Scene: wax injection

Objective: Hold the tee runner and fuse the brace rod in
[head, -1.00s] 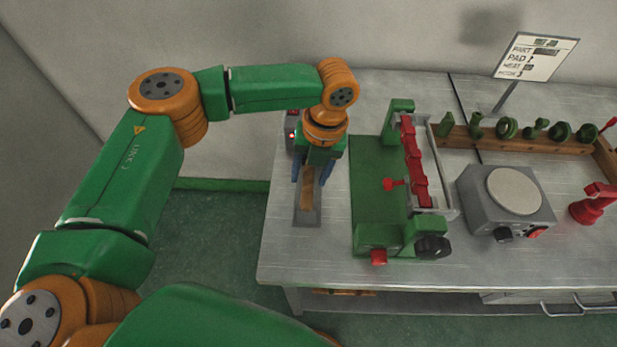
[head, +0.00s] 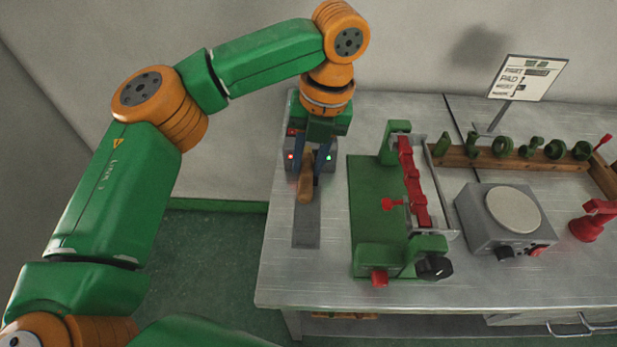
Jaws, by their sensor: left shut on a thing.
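My left gripper (head: 314,172), with blue fingers, is shut on a wooden-handled tool (head: 306,186). The tool is raised above a grey plate (head: 306,228) near the table's left edge. The green fixture (head: 368,225) stands to the right of the gripper, with a row of red pieces (head: 412,180) along its right side. A small red tee-shaped piece (head: 393,204) sticks out leftward from that row. I cannot tell for certain which pieces are the tee runner and the brace rod. My right gripper is not in view.
A grey box with red and green lights (head: 325,158) stands behind the tool. A grey hotplate-like unit (head: 503,215), a wooden rack (head: 480,153) with several green parts, a red stand (head: 590,228) and a sign (head: 527,77) are to the right. The front table strip is clear.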

